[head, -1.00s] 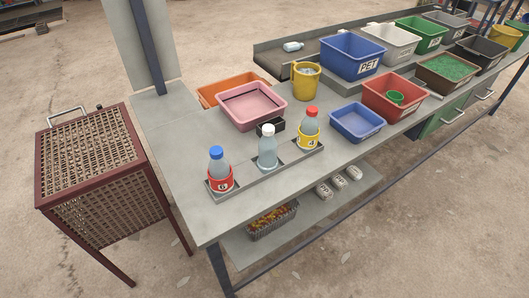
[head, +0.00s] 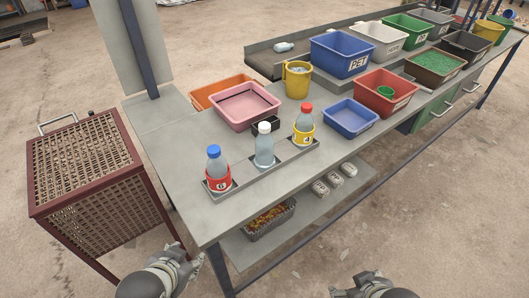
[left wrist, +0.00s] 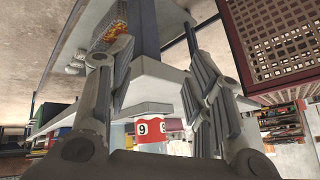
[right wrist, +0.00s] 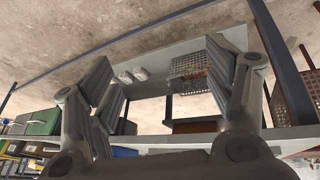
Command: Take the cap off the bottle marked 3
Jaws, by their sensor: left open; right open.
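Three bottles stand in a row in a grey rack (head: 285,160) near the table's front left. The left bottle (head: 218,172) has a blue cap and a red label that reads 6. The middle bottle (head: 264,150) has a white cap and no mark I can read. The right bottle (head: 304,125) has a red cap and a yellow label that looks like 4. I see no 3. My left gripper (head: 187,262) is open and empty before the table's near corner, apart from the bottles. The red label (left wrist: 152,130) shows inverted in the left wrist view. My right gripper (head: 365,283) is open and empty at the bottom edge.
A pink tray (head: 244,105), a small black box (head: 266,126) and a yellow jug (head: 297,80) stand behind the bottles. A blue bin (head: 351,117) and a red bin (head: 386,92) are to the right. A mesh cage (head: 88,180) stands left of the table.

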